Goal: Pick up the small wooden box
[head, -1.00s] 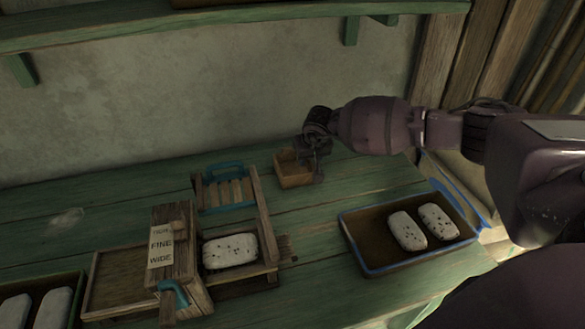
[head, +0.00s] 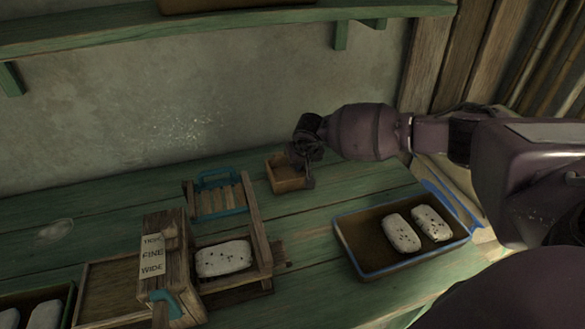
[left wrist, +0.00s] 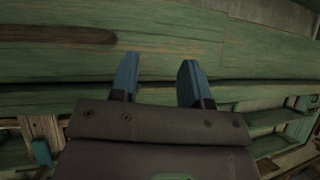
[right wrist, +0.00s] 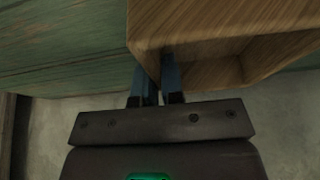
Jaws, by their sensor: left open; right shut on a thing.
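The small wooden box (head: 289,178) is an open brown box at the back of the green table, near the wall. My right gripper (head: 306,172) is at its right side. In the right wrist view, the right gripper (right wrist: 160,82) has one finger inside the box and one outside, shut on a wall of the box (right wrist: 200,40). Whether the box touches the table is hard to tell. My left gripper (left wrist: 158,78) is open and empty in the left wrist view, facing green boards.
A blue-rimmed tray (head: 366,264) with two speckled white blocks stands at the right. A wooden device with a lettered label (head: 152,256) and a white block (head: 223,258) stands left of centre. Another tray with white blocks (head: 46,312) is at the lower left. A shelf (head: 230,28) runs above.

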